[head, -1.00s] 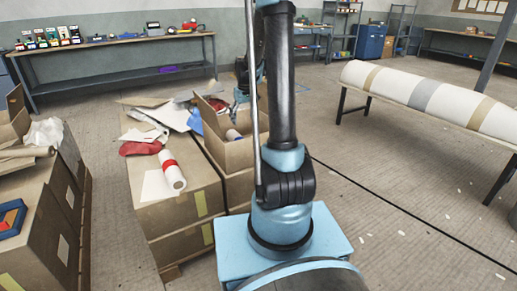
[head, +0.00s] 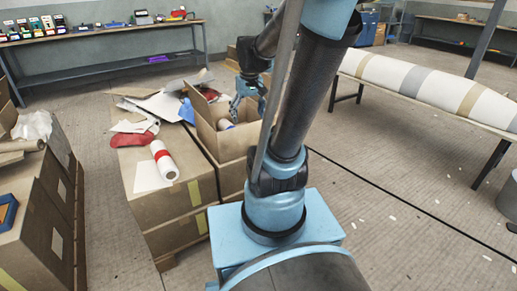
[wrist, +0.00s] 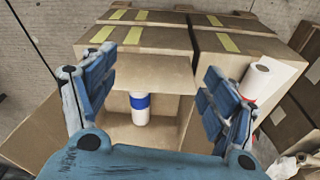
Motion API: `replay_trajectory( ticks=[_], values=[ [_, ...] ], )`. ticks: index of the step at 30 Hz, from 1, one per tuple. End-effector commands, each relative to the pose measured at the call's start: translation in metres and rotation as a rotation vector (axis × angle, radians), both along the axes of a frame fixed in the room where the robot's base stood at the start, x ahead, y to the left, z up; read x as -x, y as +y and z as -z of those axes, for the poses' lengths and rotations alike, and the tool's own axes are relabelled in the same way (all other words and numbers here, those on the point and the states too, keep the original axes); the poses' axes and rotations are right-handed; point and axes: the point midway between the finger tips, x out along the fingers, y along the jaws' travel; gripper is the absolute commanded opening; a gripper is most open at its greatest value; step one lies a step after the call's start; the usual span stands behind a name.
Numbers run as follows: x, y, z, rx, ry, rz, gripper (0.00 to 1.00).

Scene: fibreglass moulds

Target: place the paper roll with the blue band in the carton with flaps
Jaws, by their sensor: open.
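The white paper roll with the blue band (wrist: 140,108) is inside the open carton with flaps (head: 226,143), leaning or lying near one wall; I cannot tell which. In the head view only a small part of the roll (head: 225,124) shows over the carton's rim. The carton (wrist: 184,120) also shows in the wrist view, with its flaps spread. My gripper (head: 247,92) is above the carton. In the wrist view my gripper (wrist: 160,65) has its fingers wide apart, with the roll between and beyond them, not touching it.
A roll with a red band (head: 164,160) lies on the neighbouring box beside a white sheet (head: 151,176). Another carton stack (head: 38,215) stands at left.

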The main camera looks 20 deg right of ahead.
Motion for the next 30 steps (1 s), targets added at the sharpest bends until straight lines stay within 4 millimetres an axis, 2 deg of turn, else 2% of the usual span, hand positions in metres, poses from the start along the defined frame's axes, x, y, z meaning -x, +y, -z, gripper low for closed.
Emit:
replay_trajectory(
  ticks=[3,15,21,30],
  values=[
    [0.031,-0.001,0.006,0.0,-0.005,0.019,0.79],
    [0.115,-0.004,0.04,-0.002,-0.024,0.082,0.79],
    [0.138,-0.005,0.057,-0.002,-0.03,0.105,0.79],
    [0.145,-0.005,0.062,-0.002,-0.032,0.112,0.79]
  ],
)
